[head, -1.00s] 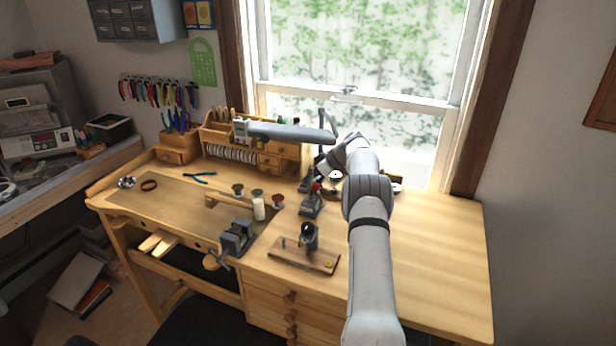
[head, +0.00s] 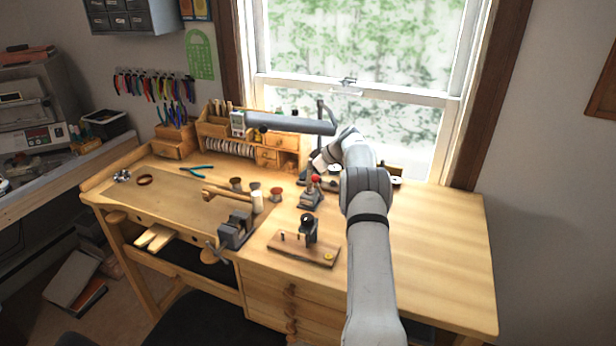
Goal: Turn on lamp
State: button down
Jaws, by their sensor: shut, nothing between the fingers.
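The lamp is a long grey bar-shaped head (head: 290,123) in the head view, held level over the back of the wooden workbench. Its thin dark stand (head: 320,108) rises behind it near the window. My arm reaches in from the front right. My gripper (head: 321,162) is small in the picture, at the end of the arm, just below the right end of the lamp head. It is shut and empty. I cannot tell whether it touches the lamp or its stand. No lit glow shows on the lamp head, and its switch cannot be made out.
The workbench (head: 430,240) is clear on the right. A small tool with a red knob (head: 311,193) stands below my gripper. A vise (head: 236,230) and a wooden block with a dark fixture (head: 304,247) are nearer the front. A small drawer organizer (head: 281,142) stands behind.

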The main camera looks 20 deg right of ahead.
jog(key=shift+w+d+r+p, duration=0.15)
jog(key=shift+w+d+p, duration=0.4)
jog(key=shift+p, duration=0.35)
